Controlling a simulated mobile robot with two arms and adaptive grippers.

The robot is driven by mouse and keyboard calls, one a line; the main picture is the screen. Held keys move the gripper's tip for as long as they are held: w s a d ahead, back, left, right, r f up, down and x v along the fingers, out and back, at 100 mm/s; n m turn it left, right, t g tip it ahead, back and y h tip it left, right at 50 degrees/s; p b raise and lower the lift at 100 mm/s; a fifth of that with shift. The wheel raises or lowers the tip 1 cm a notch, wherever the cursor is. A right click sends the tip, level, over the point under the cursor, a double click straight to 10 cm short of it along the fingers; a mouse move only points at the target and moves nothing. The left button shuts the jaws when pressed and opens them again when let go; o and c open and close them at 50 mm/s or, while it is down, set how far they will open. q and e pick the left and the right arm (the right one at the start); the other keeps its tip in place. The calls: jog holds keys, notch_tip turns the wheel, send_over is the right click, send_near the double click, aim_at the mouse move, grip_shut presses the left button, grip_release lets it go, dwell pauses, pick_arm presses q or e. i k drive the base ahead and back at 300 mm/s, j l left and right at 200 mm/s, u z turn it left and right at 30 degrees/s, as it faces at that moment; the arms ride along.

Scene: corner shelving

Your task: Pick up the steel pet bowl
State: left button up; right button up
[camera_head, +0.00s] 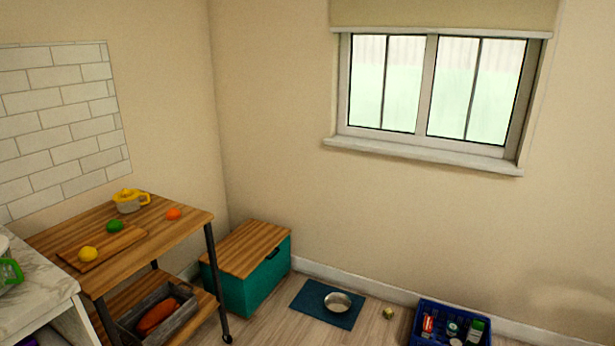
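The steel pet bowl (338,302) is a round, shiny metal bowl. It sits upright on a dark blue mat (311,308) on the floor, low in the middle of the head view. Nothing covers the bowl. Neither of my grippers shows in the head view, so I cannot see where they are relative to the bowl.
A teal chest with a wooden lid (246,250) stands left of the mat. A small greenish ball (388,313) lies right of it, then a blue crate (428,340) holding bottles and cans. A wooden cart (185,222) with fruit stands at left. The wall is behind.

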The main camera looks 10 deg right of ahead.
aim_at(337, 304)
jog(key=i+l+z, duration=0.2)
jog(key=i+z, duration=0.25)
jog(key=i, duration=0.3)
jog(key=i+j+z, duration=0.1)
jog(key=i+z, duration=0.35)
jog(key=i, duration=0.25)
